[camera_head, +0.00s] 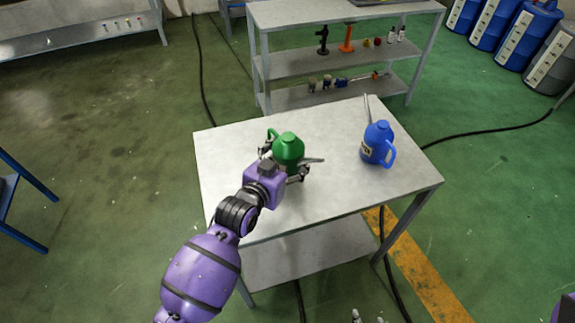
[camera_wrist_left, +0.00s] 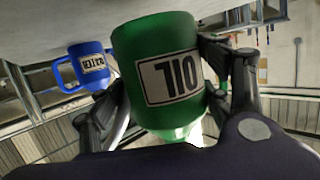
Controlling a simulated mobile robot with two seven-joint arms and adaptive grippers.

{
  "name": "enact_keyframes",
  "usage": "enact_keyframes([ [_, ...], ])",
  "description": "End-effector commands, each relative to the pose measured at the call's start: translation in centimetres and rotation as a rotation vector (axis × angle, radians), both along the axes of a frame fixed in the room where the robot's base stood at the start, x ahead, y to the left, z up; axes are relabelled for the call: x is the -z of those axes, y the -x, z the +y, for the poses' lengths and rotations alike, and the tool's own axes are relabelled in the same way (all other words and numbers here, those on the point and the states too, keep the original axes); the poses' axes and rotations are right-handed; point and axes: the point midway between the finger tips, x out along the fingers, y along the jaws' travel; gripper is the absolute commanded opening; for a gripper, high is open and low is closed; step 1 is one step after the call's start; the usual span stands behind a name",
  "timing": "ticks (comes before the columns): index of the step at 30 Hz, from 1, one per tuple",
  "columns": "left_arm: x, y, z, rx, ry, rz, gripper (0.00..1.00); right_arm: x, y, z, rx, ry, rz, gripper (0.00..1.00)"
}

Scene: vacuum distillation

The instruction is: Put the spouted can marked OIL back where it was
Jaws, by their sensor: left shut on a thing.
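The green spouted can (camera_head: 289,149) is over the left part of the table, with its spout pointing right and its handle at the back left. In the left wrist view the green can (camera_wrist_left: 158,45) appears upside down, with its white OIL label facing the camera. My left gripper (camera_head: 284,163) is shut on it, one finger on each side of its body. I cannot tell whether the can's base touches the tabletop. Two small tips that look like my right gripper (camera_head: 367,318) show at the bottom edge; the rest of it is out of view.
A blue spouted can (camera_head: 377,145) with a label stands on the right part of the table (camera_head: 330,205). The tabletop between the cans and at the front is clear. A shelf unit (camera_head: 345,14) with small items stands behind. Blue drums (camera_head: 495,35) stand at the back right.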

Motion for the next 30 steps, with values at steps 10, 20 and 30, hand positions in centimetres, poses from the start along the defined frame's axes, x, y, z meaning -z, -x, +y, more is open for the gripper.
enact_keyframes([
  [10,2.9,-0.2,0.0,0.001,0.001,-0.005,0.24,0.4,0.2,-0.4,-0.003,0.008,0.003,0.40],
  [20,3.6,-0.1,0.1,0.000,-0.001,0.000,0.74,0.4,0.2,-0.5,-0.006,0.011,0.002,0.40],
  [30,3.5,-0.1,0.1,-0.001,-0.002,0.000,0.91,0.4,0.1,-0.4,-0.007,0.010,0.001,0.40],
])
